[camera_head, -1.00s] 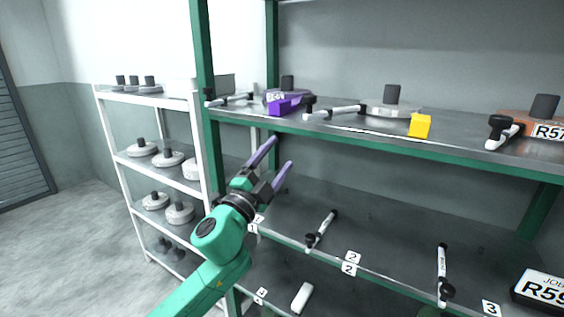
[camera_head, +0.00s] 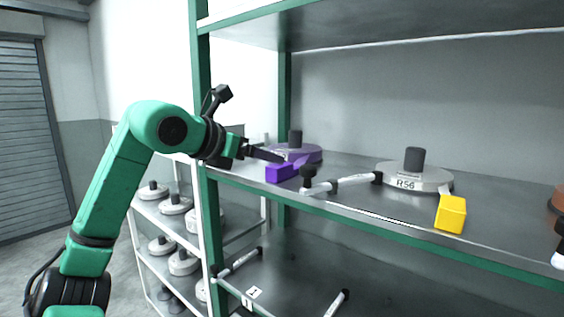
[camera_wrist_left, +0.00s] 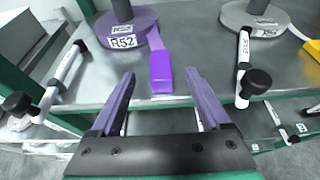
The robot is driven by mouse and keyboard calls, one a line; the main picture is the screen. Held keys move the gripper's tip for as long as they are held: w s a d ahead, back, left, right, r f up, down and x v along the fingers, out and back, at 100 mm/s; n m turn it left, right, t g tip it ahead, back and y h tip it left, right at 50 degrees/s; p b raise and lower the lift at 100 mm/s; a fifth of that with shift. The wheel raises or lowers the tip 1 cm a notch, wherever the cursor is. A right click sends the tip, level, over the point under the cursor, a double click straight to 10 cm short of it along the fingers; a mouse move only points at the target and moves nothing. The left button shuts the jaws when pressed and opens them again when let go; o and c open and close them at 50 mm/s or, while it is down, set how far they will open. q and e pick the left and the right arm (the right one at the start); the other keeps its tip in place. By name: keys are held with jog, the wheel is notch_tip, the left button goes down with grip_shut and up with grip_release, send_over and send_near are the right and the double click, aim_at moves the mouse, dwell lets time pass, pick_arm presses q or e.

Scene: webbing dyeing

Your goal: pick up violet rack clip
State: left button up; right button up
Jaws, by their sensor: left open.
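The violet rack clip (camera_head: 281,172) is a small block at the front edge of the upper shelf, at the end of the violet webbing roll (camera_head: 304,151). It also shows in the left wrist view (camera_wrist_left: 161,74), ahead of the fingers and between their lines. The roll (camera_wrist_left: 125,28) behind it bears an R52 label. My left gripper (camera_head: 268,155) is level with the shelf, just left of the clip. In the left wrist view its two violet fingers (camera_wrist_left: 160,85) are apart with nothing held. My right gripper is not in view.
A grey roll R56 (camera_head: 413,178) and a yellow block (camera_head: 451,213) are farther right. A green post (camera_head: 200,90) stands near my arm.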

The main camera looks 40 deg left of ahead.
aim_at(284, 165)
pick_arm(q)
jog(key=p+x, duration=0.1)
jog(key=x, duration=0.3)
jog(key=p+x, duration=0.2)
jog(key=x, duration=0.2)
jog(key=shift+w+f+p, duration=0.1)
jog(key=shift+w+p, duration=0.2)
jog(key=shift+p, duration=0.1)
jog(key=shift+w+f, duration=0.2)
jog(key=shift+f, duration=0.15)
grip_shut()
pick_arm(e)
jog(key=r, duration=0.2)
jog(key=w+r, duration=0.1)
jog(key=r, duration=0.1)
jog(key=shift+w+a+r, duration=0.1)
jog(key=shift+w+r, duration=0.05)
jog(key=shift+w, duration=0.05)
